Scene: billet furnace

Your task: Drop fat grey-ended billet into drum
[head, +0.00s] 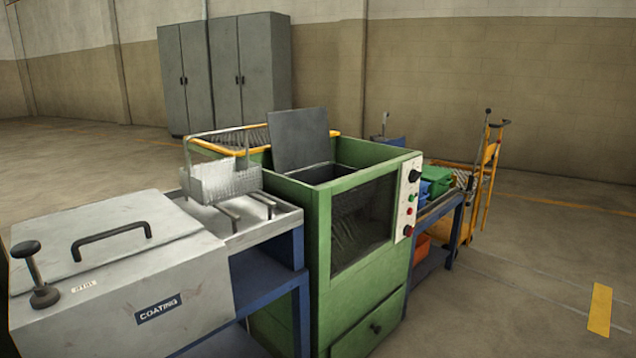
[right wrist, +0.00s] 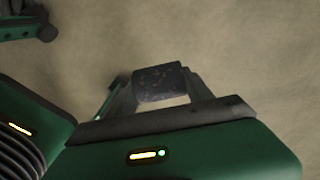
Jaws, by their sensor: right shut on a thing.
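My right gripper (right wrist: 157,97) shows in the right wrist view, shut on a short dark, speckled block (right wrist: 161,80). The block sits between the two fingers, with its dark grey face showing. It looks like a billet, but I cannot tell its full length or the colour of both ends. The floor behind it is plain and blurred. Neither gripper shows in the head view. I cannot make out a drum for certain; a green machine (head: 366,290) with an open top and a raised dark lid (head: 299,140) stands in the middle.
A grey coating box (head: 95,265) with a black handle stands at the left front. A wire basket (head: 226,182) sits on a metal bench beside it. Green and blue bins (head: 437,178) and a yellow trolley (head: 489,175) stand at the right. Grey cabinets (head: 225,75) stand behind.

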